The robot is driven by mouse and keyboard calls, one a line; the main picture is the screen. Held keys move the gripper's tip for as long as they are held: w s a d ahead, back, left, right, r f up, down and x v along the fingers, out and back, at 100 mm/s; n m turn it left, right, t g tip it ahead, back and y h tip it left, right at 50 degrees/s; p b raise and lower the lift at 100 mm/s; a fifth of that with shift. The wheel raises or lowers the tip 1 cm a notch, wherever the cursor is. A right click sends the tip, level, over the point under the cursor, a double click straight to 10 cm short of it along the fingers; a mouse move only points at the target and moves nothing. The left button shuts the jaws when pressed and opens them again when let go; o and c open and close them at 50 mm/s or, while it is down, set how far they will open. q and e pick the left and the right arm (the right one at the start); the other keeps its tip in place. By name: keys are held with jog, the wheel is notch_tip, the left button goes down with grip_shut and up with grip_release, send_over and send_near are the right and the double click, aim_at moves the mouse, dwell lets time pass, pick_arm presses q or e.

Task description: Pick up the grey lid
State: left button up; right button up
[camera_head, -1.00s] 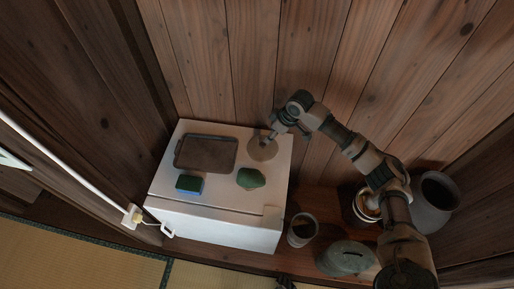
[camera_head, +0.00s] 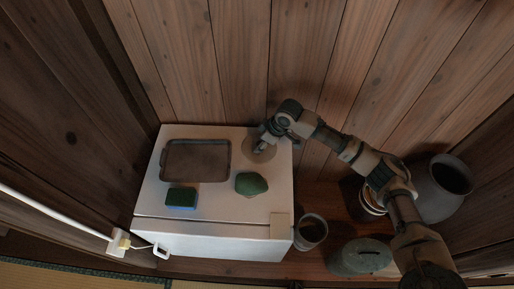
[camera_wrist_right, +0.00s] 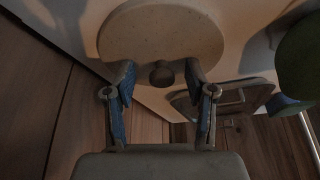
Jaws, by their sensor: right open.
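The grey lid (camera_head: 251,147) is a flat round disc lying on the back right of the white cabinet top. In the right wrist view the lid (camera_wrist_right: 160,32) shows with a dark round knob (camera_wrist_right: 161,74). My right gripper (camera_head: 262,146) is over the lid in the head view, covering part of it. In the wrist view its two open fingers (camera_wrist_right: 160,82) stand on either side of the knob, with a gap left and right. Whether they touch the lid cannot be told. My left gripper is not in view.
The white cabinet (camera_head: 150,200) also holds a dark tray (camera_head: 197,160), a green and blue sponge (camera_head: 181,198) and a green lump (camera_head: 251,184). A cup (camera_head: 310,232), a grey-green slotted pot (camera_head: 360,257) and a large grey jar (camera_head: 440,190) stand to the right. A plank wall rises behind.

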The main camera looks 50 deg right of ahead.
jog(key=shift+a, duration=0.1)
grip_shut()
jog(key=shift+r, duration=0.15)
